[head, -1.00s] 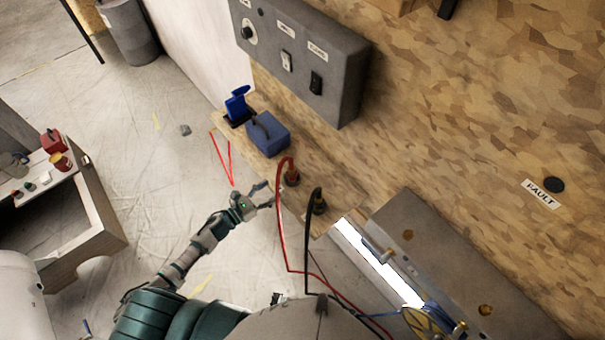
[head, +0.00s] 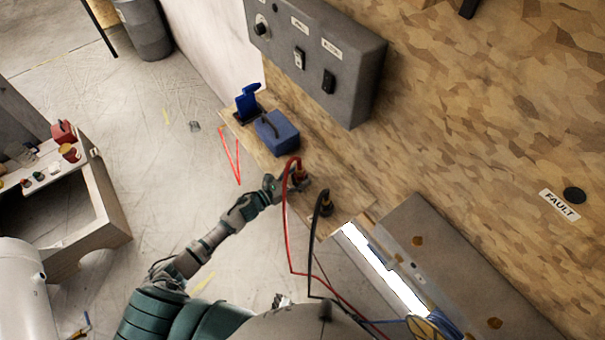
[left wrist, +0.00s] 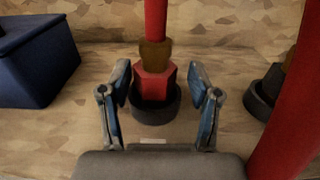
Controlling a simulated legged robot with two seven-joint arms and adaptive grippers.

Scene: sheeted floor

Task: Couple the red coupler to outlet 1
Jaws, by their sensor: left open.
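The red coupler (left wrist: 154,82) stands upright in a dark round holder (left wrist: 156,106) on the wooden shelf, with a brass-brown collar and a red cable rising from its top. In the head view the red coupler (head: 301,175) is partly hidden by my gripper and the cable. My left gripper (left wrist: 163,90) is open, with one finger on each side of the coupler and a visible gap to each. It also shows in the head view (head: 288,184), at the shelf's front edge. I cannot make out outlet 1. My right gripper is not in view.
A black-cabled coupler (head: 325,205) stands in its own holder just right. A blue box (head: 277,134) and a blue open-lidded socket (head: 248,102) sit farther left on the shelf. A grey switch panel (head: 325,60) is on the wall above. The red cable (head: 287,235) hangs forward.

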